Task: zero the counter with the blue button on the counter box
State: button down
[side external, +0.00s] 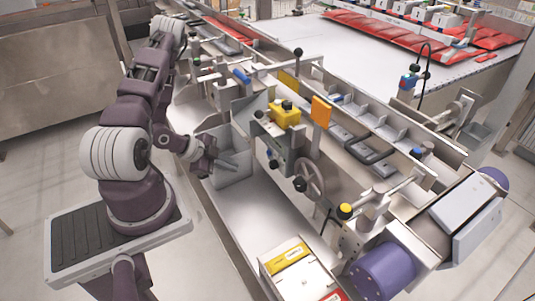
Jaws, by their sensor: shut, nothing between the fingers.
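My gripper (232,165) is shut and empty. It points right, in front of a grey sheet-metal bin or guard on the near side of the machine. To its right, a grey metal unit (283,160) carries a yellow block (286,116) with dark knobs on top. A small blue spot (271,153) shows on the side of this unit, a short way right of my fingertips and apart from them. It may be the blue button, but it is too small to tell. No counter digits can be read.
A handwheel (309,177) and an orange plate (321,110) stand right of the unit. The pale deck (245,215) below my gripper is mostly clear.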

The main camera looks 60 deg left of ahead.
aim_at(269, 153)
jog(key=shift+w, duration=0.1)
jog(key=w, duration=0.8)
jog(key=shift+w, duration=0.3)
jog(key=shift+w, duration=0.1)
dwell(1.6)
jog(key=shift+w, duration=0.3)
jog(key=shift+w, duration=0.35)
dwell(0.7)
jog(key=shift+s, duration=0.75)
